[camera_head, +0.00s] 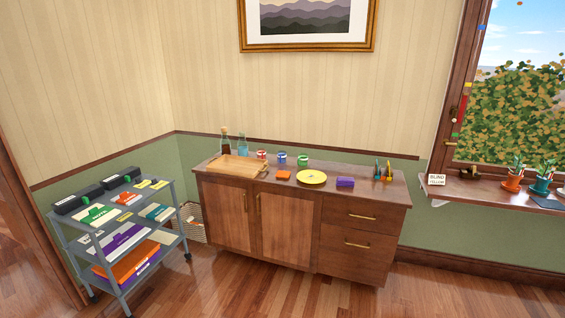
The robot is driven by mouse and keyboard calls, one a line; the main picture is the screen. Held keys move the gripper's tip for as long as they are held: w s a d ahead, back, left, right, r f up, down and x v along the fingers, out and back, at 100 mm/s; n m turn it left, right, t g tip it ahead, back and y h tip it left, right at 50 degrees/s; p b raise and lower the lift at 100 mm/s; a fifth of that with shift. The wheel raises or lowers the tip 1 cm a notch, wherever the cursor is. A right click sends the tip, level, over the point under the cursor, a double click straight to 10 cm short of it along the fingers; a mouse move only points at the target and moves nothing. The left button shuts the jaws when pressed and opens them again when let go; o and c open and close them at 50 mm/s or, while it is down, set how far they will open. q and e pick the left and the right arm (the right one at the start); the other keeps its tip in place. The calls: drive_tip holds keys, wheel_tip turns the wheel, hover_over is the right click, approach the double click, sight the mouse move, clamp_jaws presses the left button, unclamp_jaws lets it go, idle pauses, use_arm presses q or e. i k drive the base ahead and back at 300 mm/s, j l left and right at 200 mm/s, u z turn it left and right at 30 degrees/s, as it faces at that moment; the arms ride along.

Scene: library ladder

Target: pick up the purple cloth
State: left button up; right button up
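A small folded purple cloth (345,183) lies on top of the wooden cabinet (330,170), right of its middle and close to the front edge. It sits between a yellow disc (312,177) on its left and a holder with pens (383,172) on its right. It appears apart from both. Neither of my grippers is in view.
An orange folded piece (283,175), a wooden tray (237,166), bottles (242,145) and several small jars (282,157) share the cabinet top. A grey cart (120,240) stands left. Potted plants (513,180) line the windowsill. The floor before the cabinet is clear.

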sight(341, 181)
drive_tip(key=i+j+z, duration=0.1)
drive_tip(key=i+z, duration=0.25)
drive_tip(key=i, duration=0.25)
drive_tip(key=i+j+z, duration=0.35)
drive_tip(key=i, duration=0.2)
drive_tip(key=i+j+z, duration=0.35)
drive_tip(key=i, duration=0.2)
